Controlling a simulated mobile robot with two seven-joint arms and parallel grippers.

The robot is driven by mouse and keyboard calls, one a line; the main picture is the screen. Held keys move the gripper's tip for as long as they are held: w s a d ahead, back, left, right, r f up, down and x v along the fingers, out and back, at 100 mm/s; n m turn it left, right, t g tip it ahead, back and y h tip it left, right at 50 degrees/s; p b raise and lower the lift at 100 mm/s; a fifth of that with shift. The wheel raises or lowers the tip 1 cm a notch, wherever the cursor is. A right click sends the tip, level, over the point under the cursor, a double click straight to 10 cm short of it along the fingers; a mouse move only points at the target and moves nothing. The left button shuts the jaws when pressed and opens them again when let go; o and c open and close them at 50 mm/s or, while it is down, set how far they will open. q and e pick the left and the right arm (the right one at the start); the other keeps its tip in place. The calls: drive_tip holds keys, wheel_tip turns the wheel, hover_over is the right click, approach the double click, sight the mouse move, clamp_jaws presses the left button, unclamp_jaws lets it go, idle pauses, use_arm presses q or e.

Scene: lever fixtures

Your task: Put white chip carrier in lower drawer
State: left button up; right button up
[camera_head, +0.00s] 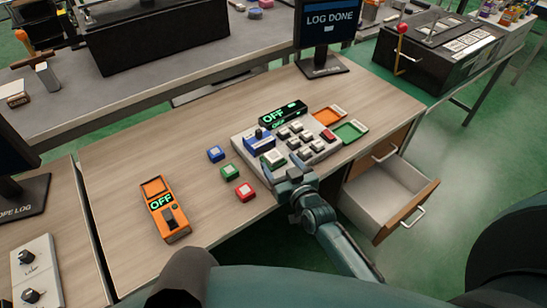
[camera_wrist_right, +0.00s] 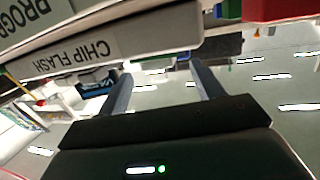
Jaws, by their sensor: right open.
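My right gripper (camera_head: 290,173) is at the programmer's front edge, just right of and nearer than that block. It is open; its fingers (camera_wrist_right: 160,85) show in the right wrist view with nothing gripped between them, close to a panel marked CHIP FLASH (camera_wrist_right: 85,55). The lower drawer (camera_head: 385,197) is pulled out at the desk's right and looks empty. My left gripper is not in view.
Blue (camera_head: 215,153), green (camera_head: 229,172) and red (camera_head: 245,192) blocks stand left of the programmer. An orange device (camera_head: 166,208) lies farther left. Orange (camera_head: 327,117) and green (camera_head: 351,131) trays lie at the right. A monitor (camera_head: 325,25) reads LOG DONE. The upper drawer (camera_head: 378,158) is shut.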

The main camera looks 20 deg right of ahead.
sight(277, 164)
drive_tip(key=x, duration=0.2)
drive_tip(key=shift+w+f, duration=0.1)
drive_tip(key=shift+w, duration=0.15)
drive_tip(key=shift+c, duration=0.6)
drive_tip(key=c, duration=1)
wheel_tip(277, 164, up, 10)
drive_tip(key=shift+f+p, duration=0.1)
drive_tip(key=shift+p, duration=0.55)
drive_tip(key=shift+c, duration=0.8)
drive_tip(key=shift+m+h, duration=0.4)
drive_tip(key=shift+h, duration=0.2)
drive_tip(key=s+r, duration=0.1)
drive_tip(key=s, duration=0.2)
drive_tip(key=s+d+r, duration=0.1)
drive_tip(key=s+r, duration=0.1)
drive_tip(key=s, duration=0.2)
drive_tip(key=s+r, duration=0.1)
drive_tip(key=s, duration=0.2)
drive_tip(key=shift+s+d+r, duration=0.2)
drive_tip(key=shift+m+h, duration=0.5)
drive_tip(key=shift+h, duration=0.2)
drive_tip(key=s+r, duration=0.1)
drive_tip(key=s, duration=0.1)
drive_tip(key=s+d+r, duration=0.1)
drive_tip(key=s+r, duration=0.1)
drive_tip(key=s+d+r, duration=0.1)
drive_tip(key=s, duration=0.1)
drive_tip(key=shift+r, duration=0.25)
